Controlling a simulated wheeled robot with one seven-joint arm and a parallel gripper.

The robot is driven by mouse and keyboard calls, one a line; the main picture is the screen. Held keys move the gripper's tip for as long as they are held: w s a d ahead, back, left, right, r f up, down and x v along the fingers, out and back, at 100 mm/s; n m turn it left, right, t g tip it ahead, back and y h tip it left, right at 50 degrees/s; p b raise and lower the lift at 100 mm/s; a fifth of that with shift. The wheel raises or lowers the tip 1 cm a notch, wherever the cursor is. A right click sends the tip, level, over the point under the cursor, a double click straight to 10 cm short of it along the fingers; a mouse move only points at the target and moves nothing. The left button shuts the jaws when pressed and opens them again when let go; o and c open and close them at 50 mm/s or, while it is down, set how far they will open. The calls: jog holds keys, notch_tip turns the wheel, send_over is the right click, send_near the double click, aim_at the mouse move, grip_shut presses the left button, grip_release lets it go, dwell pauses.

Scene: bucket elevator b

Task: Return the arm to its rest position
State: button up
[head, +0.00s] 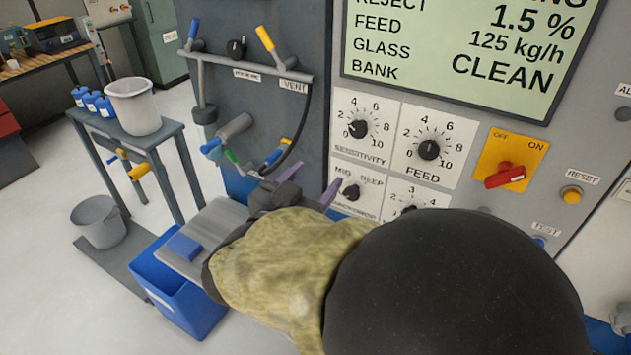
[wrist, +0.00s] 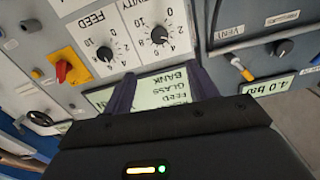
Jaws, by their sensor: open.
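My arm reaches up from the bottom of the head view, with a dark joint and a mottled yellow-green link. My gripper (head: 308,192) is at its far end, in front of the lower left of the machine panel, beside the knobs. In the wrist view my gripper (wrist: 160,92) shows two purple-grey fingers spread apart with nothing between them. The display (wrist: 150,90) shows behind the fingers, upside down. I cannot tell the exact gap between the fingers and the panel.
The panel carries a sensitivity knob (head: 359,129), a feed knob (head: 429,149), a red switch (head: 505,176) and a yellow reset button (head: 571,194). A blue bin (head: 175,290) stands below left. A white bucket (head: 134,106) stands on a small table; a grey bucket (head: 98,221) is lower. Open floor lies left.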

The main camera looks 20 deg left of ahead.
jog(key=shift+s, duration=0.4)
jog(key=shift+w, duration=0.1)
jog(key=w+d+f+n+g+y, duration=0.1)
jog(key=w+d+f+y, duration=0.15)
jog(key=w, duration=0.25)
jog(key=w+d+f+n+g+y, duration=0.1)
jog(key=w+d+g, duration=0.15)
jog(key=w, duration=0.25)
jog(key=w+d+f+g+y, duration=0.1)
jog(key=w+d+f+g, duration=0.15)
jog(key=d+f, duration=0.45)
jog(key=s+d+f+g+h, duration=0.1)
jog(key=s+d+f+g, duration=0.1)
jog(key=d, duration=0.5)
jog(key=s+d+f+g+h, duration=0.1)
jog(key=s+d+f+g, duration=0.2)
jog(key=s+d, duration=0.4)
jog(key=s+d+f+g+h, duration=0.1)
jog(key=s+d+f+g, duration=0.2)
jog(key=d, duration=0.6)
jog(key=shift+s+d+g, duration=0.25)
jog(key=shift+s+g, duration=0.45)
jog(key=shift+s, duration=0.5)
